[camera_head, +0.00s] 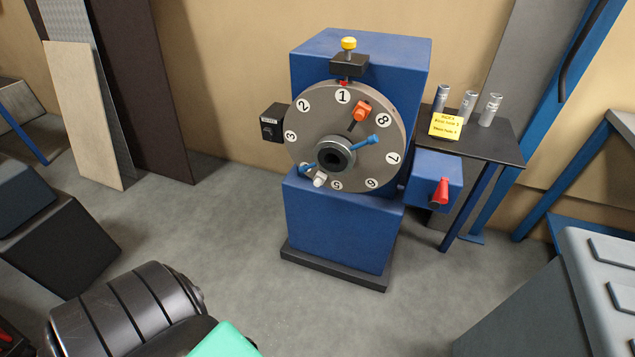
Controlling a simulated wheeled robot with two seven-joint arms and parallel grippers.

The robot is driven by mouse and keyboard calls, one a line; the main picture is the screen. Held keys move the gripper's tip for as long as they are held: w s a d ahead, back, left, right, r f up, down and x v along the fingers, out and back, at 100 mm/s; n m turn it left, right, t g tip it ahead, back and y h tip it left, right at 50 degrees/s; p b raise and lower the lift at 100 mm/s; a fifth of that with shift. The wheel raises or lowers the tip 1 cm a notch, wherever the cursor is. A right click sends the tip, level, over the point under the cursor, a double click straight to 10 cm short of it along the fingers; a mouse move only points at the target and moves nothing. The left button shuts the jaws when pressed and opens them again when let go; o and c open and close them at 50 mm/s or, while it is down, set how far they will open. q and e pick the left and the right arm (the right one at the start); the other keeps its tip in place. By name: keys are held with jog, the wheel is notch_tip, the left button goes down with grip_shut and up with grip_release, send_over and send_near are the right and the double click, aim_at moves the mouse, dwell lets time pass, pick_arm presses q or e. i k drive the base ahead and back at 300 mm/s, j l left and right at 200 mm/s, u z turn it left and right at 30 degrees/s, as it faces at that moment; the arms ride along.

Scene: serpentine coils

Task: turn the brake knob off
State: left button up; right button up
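A blue machine (345,225) stands on the floor against the wall, with a round grey numbered disc (310,123) on its front. A small black box (272,123) sticks out at the disc's left side. It has a pale label and what looks like a small dark knob on its face. The label is too small to read, so I cannot tell for certain that this is the brake knob, nor its setting. A red handle (441,191) is on a blue box (427,172) at the machine's right. Neither of my grippers is in view.
A yellow-topped plunger (348,44) stands above the disc. A dark side table (491,149) at right holds metal cylinders (469,104) and a yellow note (445,125). A grey case (590,290) fills the lower right. Open floor (300,310) lies before the machine.

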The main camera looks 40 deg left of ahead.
aim_at(268, 133)
jog(key=u, duration=1.6)
